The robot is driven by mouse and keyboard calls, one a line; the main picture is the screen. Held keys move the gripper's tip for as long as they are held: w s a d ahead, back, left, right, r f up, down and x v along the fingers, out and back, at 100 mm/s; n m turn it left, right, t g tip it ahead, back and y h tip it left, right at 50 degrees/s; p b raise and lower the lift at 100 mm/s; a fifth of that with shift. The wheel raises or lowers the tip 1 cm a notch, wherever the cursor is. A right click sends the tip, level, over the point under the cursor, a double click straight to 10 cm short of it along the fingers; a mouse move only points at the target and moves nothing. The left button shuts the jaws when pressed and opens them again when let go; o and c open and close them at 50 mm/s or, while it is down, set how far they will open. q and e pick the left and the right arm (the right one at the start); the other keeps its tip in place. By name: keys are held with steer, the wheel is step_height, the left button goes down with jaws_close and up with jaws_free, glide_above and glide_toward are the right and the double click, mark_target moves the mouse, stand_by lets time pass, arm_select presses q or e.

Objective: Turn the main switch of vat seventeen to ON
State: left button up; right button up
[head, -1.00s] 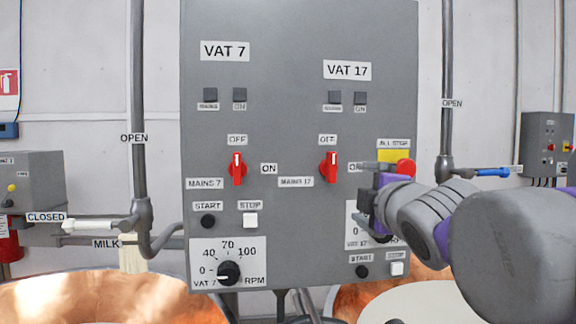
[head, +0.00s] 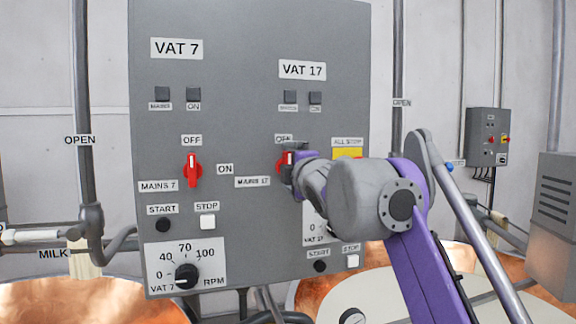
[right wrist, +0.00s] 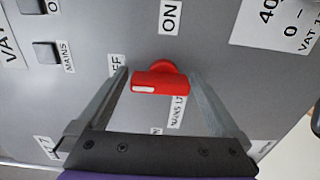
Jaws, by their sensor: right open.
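The red vat 17 main switch (head: 281,161) is on the right half of the grey panel, below the VAT 17 sign (head: 302,70). My right gripper (head: 294,165) is in front of it and partly hides it. In the right wrist view the red handle (right wrist: 160,83) lies between my two spread fingers, with a visible gap to each. Its white mark points to the OFF label (right wrist: 117,66), and the ON label (right wrist: 169,16) is a quarter turn away. My left gripper is out of view.
The similar red vat 7 switch (head: 193,170) is on the panel's left half, pointing to OFF. The yellow all-stop plate (head: 347,153) is just right of my gripper, its red button mostly hidden. START and STOP buttons and speed dials sit below.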

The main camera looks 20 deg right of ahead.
steer(key=shift+w, duration=0.1)
steer(key=c, duration=1.2)
steer(key=shift+o, duration=0.2)
steer(key=shift+m, duration=0.4)
steer(key=m, duration=0.2)
steer(key=shift+m, duration=0.4)
steer(key=m, duration=0.4)
steer(key=shift+d+m, duration=0.1)
steer(key=shift+m, duration=0.2)
steer(key=m, duration=0.5)
steer(key=shift+f, duration=0.15)
steer(key=m, duration=0.4)
steer(key=shift+m+b, duration=0.3)
